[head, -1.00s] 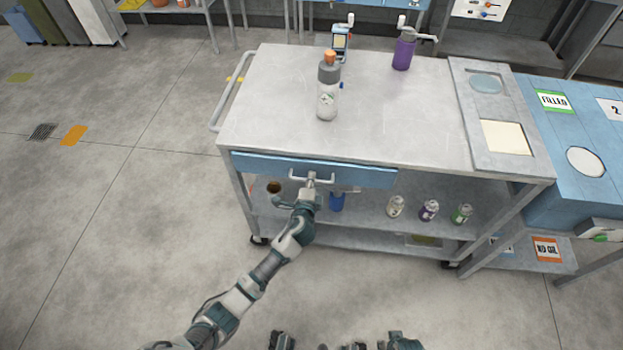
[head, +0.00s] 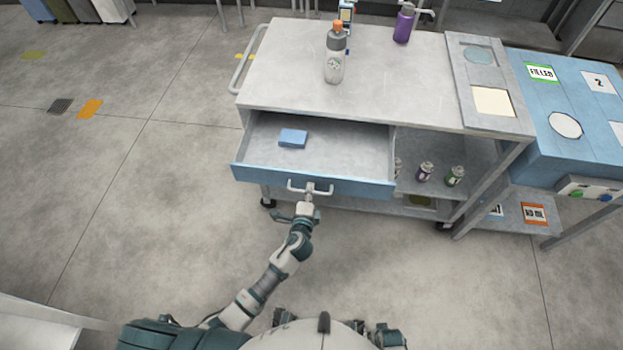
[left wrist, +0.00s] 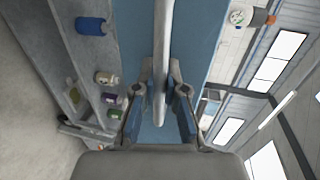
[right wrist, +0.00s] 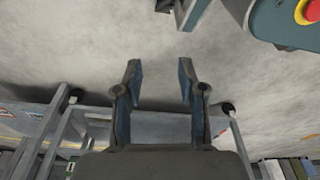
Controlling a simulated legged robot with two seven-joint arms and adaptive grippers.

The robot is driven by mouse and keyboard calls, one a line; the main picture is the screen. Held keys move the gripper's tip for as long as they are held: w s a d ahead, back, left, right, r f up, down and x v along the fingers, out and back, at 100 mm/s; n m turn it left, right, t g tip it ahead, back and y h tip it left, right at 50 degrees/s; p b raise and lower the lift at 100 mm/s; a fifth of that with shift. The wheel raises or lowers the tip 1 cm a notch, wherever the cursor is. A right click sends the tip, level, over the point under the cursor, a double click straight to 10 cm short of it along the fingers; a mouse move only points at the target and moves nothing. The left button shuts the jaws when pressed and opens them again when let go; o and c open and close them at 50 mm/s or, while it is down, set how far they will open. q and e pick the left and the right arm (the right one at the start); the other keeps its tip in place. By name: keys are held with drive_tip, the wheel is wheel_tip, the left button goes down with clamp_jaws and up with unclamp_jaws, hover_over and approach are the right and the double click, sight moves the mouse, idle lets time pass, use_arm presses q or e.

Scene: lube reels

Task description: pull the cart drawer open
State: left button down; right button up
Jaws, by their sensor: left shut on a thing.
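The cart (head: 400,75) stands in front of me. Its blue-fronted drawer (head: 350,188) is pulled well out toward me, and a blue block (head: 293,138) lies inside at the left. My left gripper (head: 308,192) is at the drawer's bar handle (head: 293,187). In the left wrist view the handle (left wrist: 163,50) runs between the fingers of my left gripper (left wrist: 161,92), which is shut on it. In the right wrist view my right gripper (right wrist: 160,75) has its fingers apart with nothing between them, over bare floor.
A grey bottle with an orange cap (head: 335,60) and a purple bottle (head: 403,25) stand on the cart top. Small cans (head: 425,172) stand on the shelf below. A blue station (head: 575,110) adjoins at right. The floor (head: 150,220) at left is largely clear.

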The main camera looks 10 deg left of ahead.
use_arm(q)
drive_tip(key=shift+s+f, duration=0.15)
drive_tip(key=shift+s, duration=0.8)
drive_tip(key=shift+s+f, duration=0.1)
drive_tip(key=shift+s, duration=0.8)
use_arm(e)
drive_tip(key=shift+s+d+f, duration=0.1)
drive_tip(key=shift+s+f, duration=0.55)
drive_tip(key=shift+f, duration=0.15)
use_arm(q)
drive_tip(key=c, duration=1.2)
unclamp_jaws()
drive_tip(key=shift+w, duration=0.1)
drive_tip(key=shift+r, duration=0.1)
use_arm(e)
drive_tip(key=shift+w, duration=0.1)
use_arm(q)
drive_tip(key=v, duration=1.1)
drive_tip(key=shift+s, duration=0.4)
